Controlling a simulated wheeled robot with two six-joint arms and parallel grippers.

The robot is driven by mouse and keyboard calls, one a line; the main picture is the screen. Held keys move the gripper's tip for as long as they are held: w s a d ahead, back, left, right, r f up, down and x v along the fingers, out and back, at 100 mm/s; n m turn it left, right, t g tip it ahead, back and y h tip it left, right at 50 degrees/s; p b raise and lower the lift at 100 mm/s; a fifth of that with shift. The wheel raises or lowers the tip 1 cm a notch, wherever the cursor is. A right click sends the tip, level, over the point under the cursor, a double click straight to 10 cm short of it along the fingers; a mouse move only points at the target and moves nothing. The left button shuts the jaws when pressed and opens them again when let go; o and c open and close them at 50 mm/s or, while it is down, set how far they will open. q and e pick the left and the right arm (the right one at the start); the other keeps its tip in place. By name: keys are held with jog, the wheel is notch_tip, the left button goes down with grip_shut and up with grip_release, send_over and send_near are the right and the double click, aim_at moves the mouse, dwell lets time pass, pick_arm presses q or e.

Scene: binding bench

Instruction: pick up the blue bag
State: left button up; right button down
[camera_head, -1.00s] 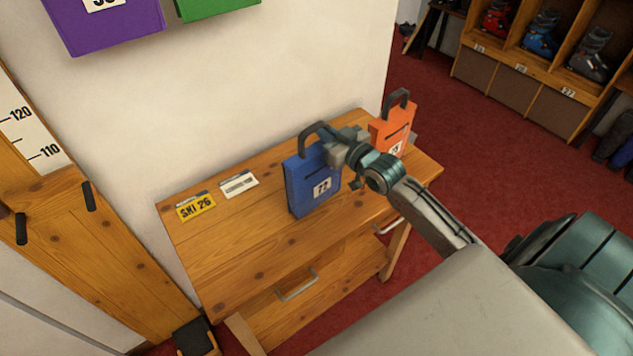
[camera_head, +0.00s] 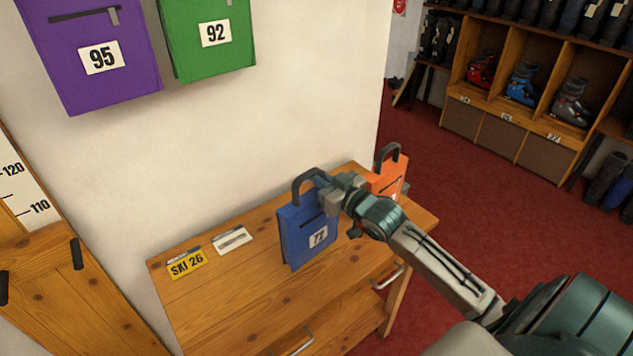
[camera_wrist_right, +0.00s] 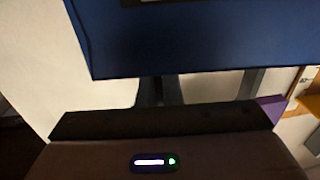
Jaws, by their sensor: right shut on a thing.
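The blue bag (camera_head: 307,236), with a dark handle and a white number label, stands upright on the wooden bench. My right gripper (camera_head: 327,194) is at the upper right of the bag, by the foot of its handle, and is shut on it. The fingertips are partly hidden, so the exact grip point is unclear. The bag's blue face (camera_wrist_right: 190,45) fills the top of the right wrist view, with the dark gripper fingers (camera_wrist_right: 202,88) just below it. I cannot see a gap under the bag. My left gripper is not in view.
An orange bag (camera_head: 388,181) stands close behind my right wrist. A yellow SKI 26 tag (camera_head: 187,264) and a white card (camera_head: 232,241) lie left on the bench (camera_head: 230,300). Purple (camera_head: 95,55) and green (camera_head: 208,40) bags hang on the wall. A boot rack (camera_head: 510,120) stands at back right.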

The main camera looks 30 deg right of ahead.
jog(key=s+a+r+p, duration=0.1)
jog(key=s+a, duration=0.1)
jog(key=s, duration=1.3)
jog(key=shift+r, duration=0.35)
jog(key=shift+a, duration=0.1)
notch_tip(320, 180, up, 5)
jog(key=p, duration=0.6)
dwell(1.0)
